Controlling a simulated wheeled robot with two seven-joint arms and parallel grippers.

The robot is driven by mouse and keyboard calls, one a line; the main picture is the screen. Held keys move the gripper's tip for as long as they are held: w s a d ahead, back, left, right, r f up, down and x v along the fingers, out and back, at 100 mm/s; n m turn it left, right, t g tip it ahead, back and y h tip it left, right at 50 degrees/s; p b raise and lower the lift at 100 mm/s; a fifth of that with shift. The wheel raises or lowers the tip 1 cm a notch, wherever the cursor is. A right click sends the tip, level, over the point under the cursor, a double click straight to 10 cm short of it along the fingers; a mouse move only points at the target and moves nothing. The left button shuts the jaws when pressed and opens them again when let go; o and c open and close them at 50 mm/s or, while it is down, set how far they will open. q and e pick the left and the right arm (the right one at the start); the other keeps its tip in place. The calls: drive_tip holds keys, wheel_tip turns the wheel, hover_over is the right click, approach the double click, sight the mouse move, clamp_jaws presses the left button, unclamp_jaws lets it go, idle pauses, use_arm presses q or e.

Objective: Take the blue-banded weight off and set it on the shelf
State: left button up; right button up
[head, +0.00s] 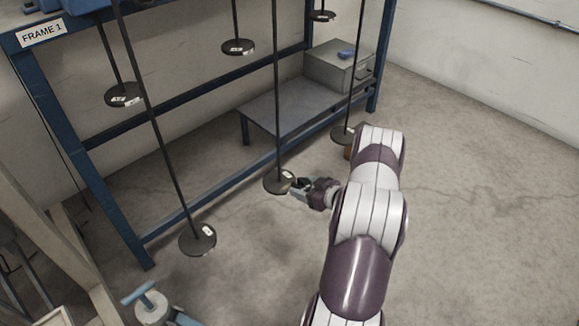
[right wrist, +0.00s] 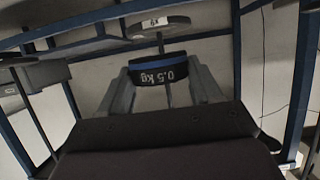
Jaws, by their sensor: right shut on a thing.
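The blue-banded weight (right wrist: 157,72) shows in the right wrist view, dark, with a blue band and an upside-down "0.5 kg" label. My right gripper (right wrist: 160,86) is shut on it, a finger on each side. A thin rod lines up with the weight; I cannot tell whether it still passes through it. A grey labelled disc (right wrist: 158,27) shows apart from the weight. In the head view, my right gripper (head: 298,187) is beside a hanging disc (head: 278,181); the weight is not clear there. The low grey shelf (head: 272,113) stands inside the blue frame. My left gripper is out of view.
Other rods with dark discs hang nearby, one at the front left (head: 197,240) and one (head: 341,135) beyond my right arm. A grey box (head: 335,68) with a blue item takes up the shelf's far end; its near part is clear. A blue-handled object (head: 150,303) is bottom left.

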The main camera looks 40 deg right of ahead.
use_arm(q)
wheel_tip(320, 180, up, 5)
drive_tip(key=p, duration=0.3)
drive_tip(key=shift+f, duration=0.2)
use_arm(e)
drive_tip(key=s, duration=0.8)
drive_tip(key=shift+d+r, duration=0.35)
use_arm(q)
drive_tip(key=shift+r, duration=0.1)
use_arm(e)
drive_tip(key=shift+r, duration=0.1)
use_arm(q)
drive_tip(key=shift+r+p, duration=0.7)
drive_tip(key=shift+p, duration=0.25)
use_arm(e)
drive_tip(key=s, duration=0.6)
drive_tip(key=shift+s+d, duration=0.3)
